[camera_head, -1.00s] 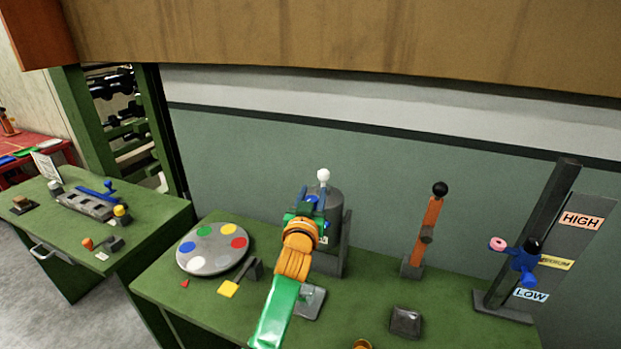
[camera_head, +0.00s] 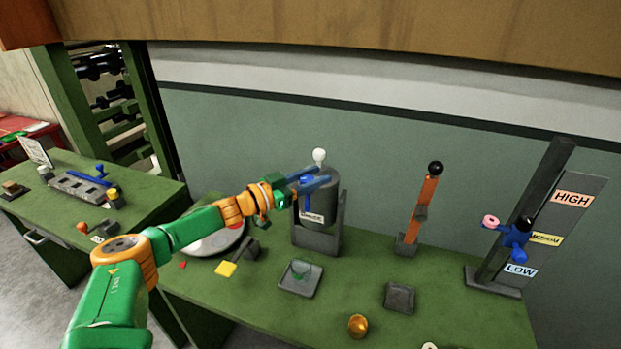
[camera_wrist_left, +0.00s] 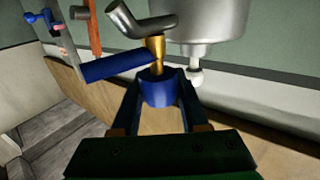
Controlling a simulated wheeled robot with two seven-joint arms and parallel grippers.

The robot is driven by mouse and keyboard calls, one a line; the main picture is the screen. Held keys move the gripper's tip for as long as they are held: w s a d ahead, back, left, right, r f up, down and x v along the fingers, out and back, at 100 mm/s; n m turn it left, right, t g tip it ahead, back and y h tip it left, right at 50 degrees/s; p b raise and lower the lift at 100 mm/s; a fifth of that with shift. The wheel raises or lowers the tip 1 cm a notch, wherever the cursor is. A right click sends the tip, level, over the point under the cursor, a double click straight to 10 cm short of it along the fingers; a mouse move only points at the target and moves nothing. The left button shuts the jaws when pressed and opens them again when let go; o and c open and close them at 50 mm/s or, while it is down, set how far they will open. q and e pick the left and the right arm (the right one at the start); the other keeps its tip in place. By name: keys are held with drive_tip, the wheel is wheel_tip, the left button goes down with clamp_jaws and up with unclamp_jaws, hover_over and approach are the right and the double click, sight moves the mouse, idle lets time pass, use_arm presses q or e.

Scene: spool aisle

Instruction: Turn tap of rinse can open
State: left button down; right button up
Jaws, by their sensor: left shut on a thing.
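The rinse can (camera_head: 334,203) is a dark grey cylinder with a white knob on top, held in a grey stand. Its tap has a blue handle (camera_wrist_left: 118,66), a blue hub (camera_wrist_left: 158,92), a brass stem and a grey spout, seen close in the left wrist view. My left gripper (camera_head: 324,181) reaches in from the left in front of the can. In the left wrist view its fingers (camera_wrist_left: 160,100) are shut around the blue hub, with the handle bar sticking out to the left. The gripper partly hides the tap in the head view. My right gripper is not in view.
A small clear greenish cup (camera_head: 302,268) stands on a grey pad below the can. A colour disc (camera_head: 222,240) lies behind my left arm. An orange lever (camera_head: 428,190) and a HIGH/LOW slider post (camera_head: 545,200) stand right. A brass knob (camera_head: 358,326) is at the front.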

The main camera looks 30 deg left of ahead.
use_arm(q)
drive_tip(key=shift+d+f+m+g+h, duration=0.1)
drive_tip(key=shift+m+g+h, duration=0.2)
drive_tip(key=shift+m+h, duration=0.3)
drive_tip(key=shift+d+f, duration=0.1)
drive_tip(key=c, duration=0.7)
unclamp_jaws()
drive_tip(key=shift+o, duration=1.4)
drive_tip(key=shift+w+d, duration=0.1)
drive_tip(key=shift+w, duration=0.15)
drive_tip(key=b+v, duration=0.2)
drive_tip(key=v, duration=0.4)
drive_tip(key=shift+f+b, duration=0.2)
drive_tip(key=shift+b, duration=0.15)
